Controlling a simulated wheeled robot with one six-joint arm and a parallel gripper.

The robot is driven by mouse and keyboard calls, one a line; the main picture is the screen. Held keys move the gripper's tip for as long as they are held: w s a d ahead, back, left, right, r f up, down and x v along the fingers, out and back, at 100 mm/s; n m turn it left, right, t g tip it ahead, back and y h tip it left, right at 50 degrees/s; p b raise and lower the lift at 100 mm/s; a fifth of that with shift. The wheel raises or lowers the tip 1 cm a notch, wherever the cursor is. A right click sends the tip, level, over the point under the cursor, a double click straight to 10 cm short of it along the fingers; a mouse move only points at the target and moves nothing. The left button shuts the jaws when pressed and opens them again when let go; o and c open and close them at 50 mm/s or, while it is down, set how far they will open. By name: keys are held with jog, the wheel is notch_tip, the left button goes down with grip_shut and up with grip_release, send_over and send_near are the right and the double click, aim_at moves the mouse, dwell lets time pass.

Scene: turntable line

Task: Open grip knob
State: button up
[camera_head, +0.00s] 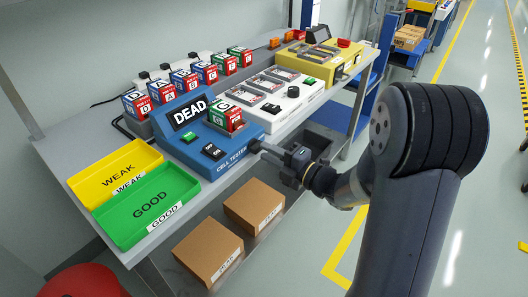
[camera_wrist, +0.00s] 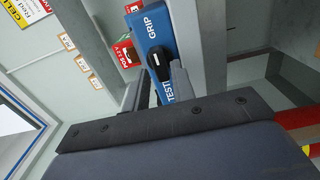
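The blue cell tester (camera_head: 200,143) stands on the bench with its display reading DEAD. A green and red cube marked G (camera_head: 226,117) sits in it. In the wrist view the tester's blue face (camera_wrist: 147,28) shows the word GRIP and a black knob (camera_wrist: 165,60) just below it. My gripper (camera_head: 262,153) is at the tester's right front end. In the wrist view my gripper (camera_wrist: 155,80) has its two fingers apart, with the knob near the gap between their tips. I cannot tell whether a finger touches the knob. Nothing is seen held.
A yellow WEAK tray (camera_head: 90,165) and a green GOOD tray (camera_head: 128,232) lie left of the tester. A row of cubes (camera_head: 186,82) stands behind it. A white device (camera_head: 265,120) and a yellow device (camera_head: 350,57) are to the right. Cardboard boxes (camera_head: 208,250) sit below.

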jog(key=shift+x, duration=1.1)
jog(key=shift+c, duration=0.6)
grip_shut()
